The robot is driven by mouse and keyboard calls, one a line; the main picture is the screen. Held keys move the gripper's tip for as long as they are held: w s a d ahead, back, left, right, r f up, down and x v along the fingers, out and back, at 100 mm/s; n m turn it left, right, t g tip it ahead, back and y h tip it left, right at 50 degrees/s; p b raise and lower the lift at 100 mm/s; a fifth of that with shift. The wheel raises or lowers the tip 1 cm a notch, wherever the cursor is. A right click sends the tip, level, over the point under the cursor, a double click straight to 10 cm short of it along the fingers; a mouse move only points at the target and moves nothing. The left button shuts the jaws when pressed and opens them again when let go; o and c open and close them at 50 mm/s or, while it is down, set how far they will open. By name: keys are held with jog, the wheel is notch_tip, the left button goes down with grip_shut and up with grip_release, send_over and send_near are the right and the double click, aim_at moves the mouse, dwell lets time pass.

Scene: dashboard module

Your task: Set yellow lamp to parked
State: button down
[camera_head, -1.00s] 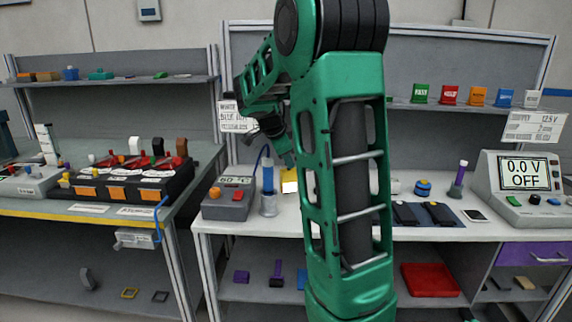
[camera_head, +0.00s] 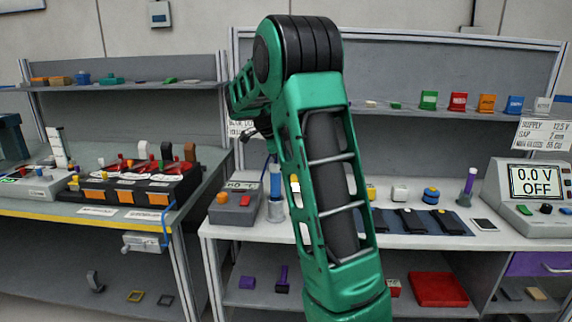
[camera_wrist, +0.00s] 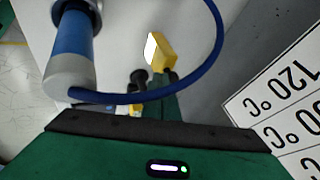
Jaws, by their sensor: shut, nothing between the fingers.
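A yellow block-shaped head with a pale face, apparently the yellow lamp (camera_wrist: 163,55), shows in the upper middle of the wrist view. In the head view a small yellow and white part of it (camera_head: 296,187) seems to show through the gaps in my green arm. My gripper (camera_wrist: 152,82) appears in the wrist view as dark and green parts just below the lamp head. It is shut and empty. I cannot tell whether it touches the lamp. In the head view my arm hides the gripper's tips and most of the lamp.
A blue cylinder with a grey base (camera_wrist: 76,50) and a looping blue cable stands close on the left in the wrist view. A temperature label sheet (camera_wrist: 285,95) is at right.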

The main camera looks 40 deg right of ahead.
jog(key=s+a+f+v, duration=0.1)
jog(key=a+v, duration=0.1)
jog(key=v, duration=1)
jog(key=shift+s, duration=0.1)
